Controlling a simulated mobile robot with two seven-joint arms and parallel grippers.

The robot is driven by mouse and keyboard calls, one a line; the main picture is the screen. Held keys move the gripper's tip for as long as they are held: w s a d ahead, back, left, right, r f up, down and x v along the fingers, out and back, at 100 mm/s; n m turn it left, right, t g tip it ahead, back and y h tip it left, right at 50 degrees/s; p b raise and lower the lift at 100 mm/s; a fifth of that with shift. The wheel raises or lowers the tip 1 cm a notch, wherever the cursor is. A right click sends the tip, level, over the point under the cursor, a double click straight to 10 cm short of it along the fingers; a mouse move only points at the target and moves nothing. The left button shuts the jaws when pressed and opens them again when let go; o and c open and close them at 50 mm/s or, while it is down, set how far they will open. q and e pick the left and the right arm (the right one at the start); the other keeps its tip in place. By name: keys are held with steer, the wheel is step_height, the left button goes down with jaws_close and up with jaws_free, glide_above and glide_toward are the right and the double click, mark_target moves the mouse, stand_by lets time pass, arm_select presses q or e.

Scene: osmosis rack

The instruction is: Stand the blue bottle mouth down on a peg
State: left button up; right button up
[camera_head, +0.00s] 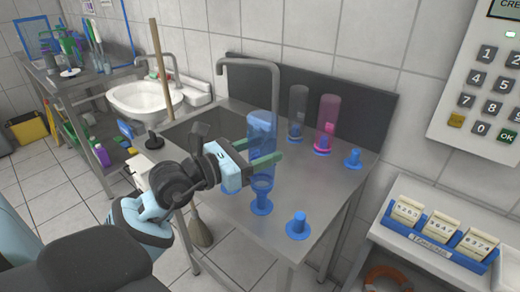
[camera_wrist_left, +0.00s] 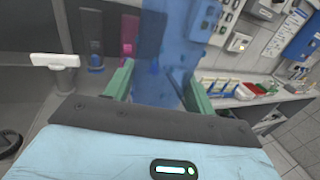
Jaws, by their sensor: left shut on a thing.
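The clear blue bottle (camera_head: 262,125) is upside down and about upright, over the front part of the steel counter. My left gripper (camera_head: 262,155) is shut on its body with green fingers. In the left wrist view the bottle (camera_wrist_left: 168,45) stands between the fingers (camera_wrist_left: 157,85). Its neck points down and lines up with a blue peg (camera_head: 262,207). I cannot tell whether the neck is seated on the peg or just above it. Free blue pegs stand at the front right (camera_head: 299,226) and back right (camera_head: 353,158). My right gripper is not in view.
A grey bottle (camera_head: 298,103) and a pink bottle (camera_head: 328,112) stand mouth down on pegs at the back of the steel counter (camera_head: 325,185). A tall metal tap (camera_head: 248,65) rises behind the blue bottle. A white sink (camera_head: 145,97) is at the left.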

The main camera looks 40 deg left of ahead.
mark_target(260, 173)
arm_select(q)
steer(key=shift+f, duration=0.45)
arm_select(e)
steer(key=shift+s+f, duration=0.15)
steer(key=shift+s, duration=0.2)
arm_select(q)
steer(key=shift+f, duration=0.15)
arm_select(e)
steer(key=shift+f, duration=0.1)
arm_select(q)
steer(key=shift+f+b, duration=0.55)
steer(key=shift+f, duration=0.2)
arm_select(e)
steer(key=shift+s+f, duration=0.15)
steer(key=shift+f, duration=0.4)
arm_select(q)
steer(key=shift+f, duration=0.1)
steer(key=shift+f+b, duration=0.55)
steer(key=shift+f, duration=0.35)
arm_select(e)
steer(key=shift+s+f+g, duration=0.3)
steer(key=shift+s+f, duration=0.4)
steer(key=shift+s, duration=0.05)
arm_select(q)
steer(key=shift+f, duration=0.2)
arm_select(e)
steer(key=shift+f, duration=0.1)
